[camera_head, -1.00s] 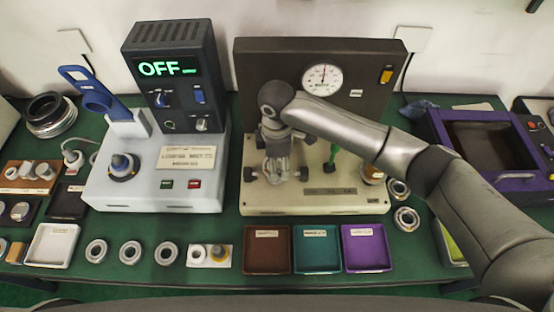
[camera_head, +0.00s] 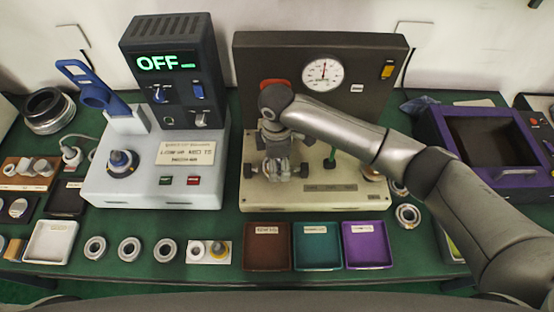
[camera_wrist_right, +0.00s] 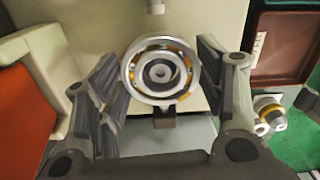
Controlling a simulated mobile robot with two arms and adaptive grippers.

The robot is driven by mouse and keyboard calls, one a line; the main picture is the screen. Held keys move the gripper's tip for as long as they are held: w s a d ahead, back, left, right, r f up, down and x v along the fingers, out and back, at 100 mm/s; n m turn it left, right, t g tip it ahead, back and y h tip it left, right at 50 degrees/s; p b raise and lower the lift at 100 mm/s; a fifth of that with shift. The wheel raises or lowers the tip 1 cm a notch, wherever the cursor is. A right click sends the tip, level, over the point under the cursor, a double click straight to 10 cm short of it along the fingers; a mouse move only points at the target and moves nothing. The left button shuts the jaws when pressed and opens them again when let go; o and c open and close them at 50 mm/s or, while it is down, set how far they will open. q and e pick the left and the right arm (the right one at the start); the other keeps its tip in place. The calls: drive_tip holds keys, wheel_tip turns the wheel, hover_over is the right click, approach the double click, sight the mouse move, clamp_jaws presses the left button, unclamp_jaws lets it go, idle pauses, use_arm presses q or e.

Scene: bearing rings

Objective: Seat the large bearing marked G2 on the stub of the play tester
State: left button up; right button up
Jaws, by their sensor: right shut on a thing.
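The play tester (camera_head: 310,200) has a cream base and a dark upright panel with a round dial. My right gripper (camera_head: 276,172) is over the left part of its base and hides what is there. In the right wrist view, a large bearing (camera_wrist_right: 137,75) with a steel outer ring and golden cage sits between the two fingers of my right gripper (camera_wrist_right: 163,80), face to the camera. The gripper is shut on it. A grey round part shows in its bore; I cannot tell whether this is the stub. No G2 mark is readable. My left gripper is not in view.
Brown (camera_head: 267,263), teal (camera_head: 318,264) and purple (camera_head: 368,264) trays line the front edge. Several loose bearings lie on the green table, including one (camera_head: 407,216) right of the tester. A white device (camera_head: 150,190) with an OFF display stands to the left.

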drive_tip(key=shift+f, duration=0.75)
drive_tip(key=o, duration=1.4)
drive_tip(key=shift+c, duration=0.2)
